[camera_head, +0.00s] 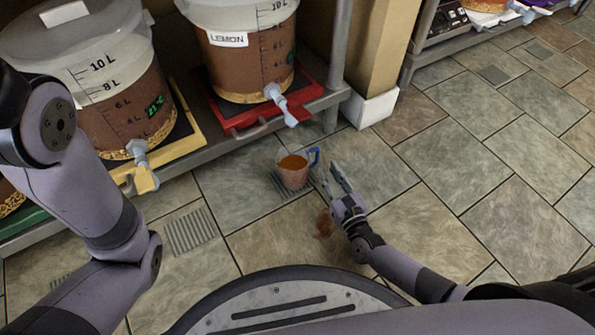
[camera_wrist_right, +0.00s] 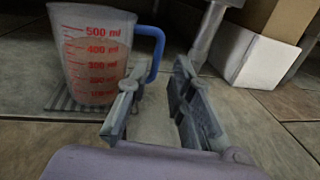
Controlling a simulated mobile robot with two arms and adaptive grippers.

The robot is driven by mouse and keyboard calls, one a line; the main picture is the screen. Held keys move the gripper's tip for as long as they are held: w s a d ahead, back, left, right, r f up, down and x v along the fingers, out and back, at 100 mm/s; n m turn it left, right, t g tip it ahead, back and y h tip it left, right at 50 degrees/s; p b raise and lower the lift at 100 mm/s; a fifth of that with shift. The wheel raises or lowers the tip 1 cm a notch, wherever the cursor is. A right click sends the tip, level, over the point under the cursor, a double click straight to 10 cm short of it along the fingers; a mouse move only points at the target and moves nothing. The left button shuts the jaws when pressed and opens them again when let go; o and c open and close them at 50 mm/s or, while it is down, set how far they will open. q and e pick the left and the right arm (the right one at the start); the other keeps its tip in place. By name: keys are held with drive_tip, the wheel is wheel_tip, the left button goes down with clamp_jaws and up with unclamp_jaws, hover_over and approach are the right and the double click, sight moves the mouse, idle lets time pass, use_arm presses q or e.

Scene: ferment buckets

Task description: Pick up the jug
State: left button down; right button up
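The jug is a clear measuring jug (camera_head: 293,172) with red markings, a blue handle and brown-orange liquid inside. It stands upright on the tiled floor at a drain grate, below the front of the shelf. In the right wrist view the jug (camera_wrist_right: 92,60) is at the left, its blue handle (camera_wrist_right: 154,45) facing right. My right gripper (camera_head: 335,175) is open and empty, just right of the handle; in the wrist view its fingers (camera_wrist_right: 155,95) are apart, with the handle beyond and left of the gap. My left gripper is out of view; only its arm shows.
A bucket labelled LEMON (camera_head: 245,55) stands on a red tray (camera_head: 240,118); another bucket (camera_head: 120,95) stands on a yellow tray (camera_head: 190,135). Their taps overhang the shelf front. A metal shelf post (camera_head: 338,50) and white-based pillar (camera_head: 372,105) stand behind. A brown spot (camera_head: 324,224) marks the floor. The right-hand floor is clear.

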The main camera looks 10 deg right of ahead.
sight(318, 155)
drive_tip(key=w+b, duration=0.2)
drive_tip(key=w, duration=0.1)
drive_tip(key=w+a+b, duration=0.1)
drive_tip(key=w, duration=0.1)
drive_tip(key=shift+w+a+f, duration=0.1)
drive_tip(key=shift+w+f, duration=0.05)
drive_tip(key=shift+f, duration=0.15)
drive_tip(key=shift+w+r, duration=0.1)
drive_tip(key=shift+w, duration=0.05)
drive_tip(key=shift+c, duration=0.3)
clamp_jaws()
